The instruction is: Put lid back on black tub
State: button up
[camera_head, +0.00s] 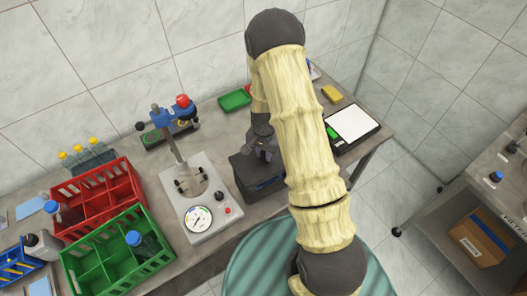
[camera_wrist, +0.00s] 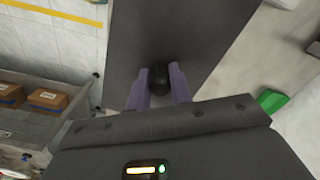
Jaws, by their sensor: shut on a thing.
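The black tub (camera_head: 262,190) stands on the bench right of the grey gauge machine, with a bluish patch on its front. My gripper (camera_head: 264,153) is over the tub, partly hidden by my arm. In the wrist view, my gripper's purple fingers (camera_wrist: 158,88) are shut on a small black knob (camera_wrist: 159,75). The knob is on a flat dark grey lid (camera_wrist: 150,30), which fills the upper middle of that view. The lid is at the tub's top in the head view; I cannot tell whether it rests on the rim or is slightly above.
The gauge machine (camera_head: 198,205) stands close to the tub's left. Red (camera_head: 95,192) and green (camera_head: 112,245) crates are further left. A green tray (camera_head: 235,100) lies behind. A white-topped device (camera_head: 352,122) and yellow block (camera_head: 331,94) are at the right.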

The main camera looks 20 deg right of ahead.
aim_at(264, 160)
jog(key=shift+f+b, duration=1.35)
jog(key=shift+f, duration=0.65)
jog(key=shift+a+f+b, duration=0.1)
jog(key=shift+f+b, duration=1.35)
jog(key=shift+f, duration=0.2)
dwell(1.0)
jog(key=o, duration=1.5)
jog(key=shift+r, duration=0.15)
jog(key=shift+s+r+p, duration=0.1)
jog(key=shift+r+p, duration=2.55)
jog(key=shift+r, duration=1)
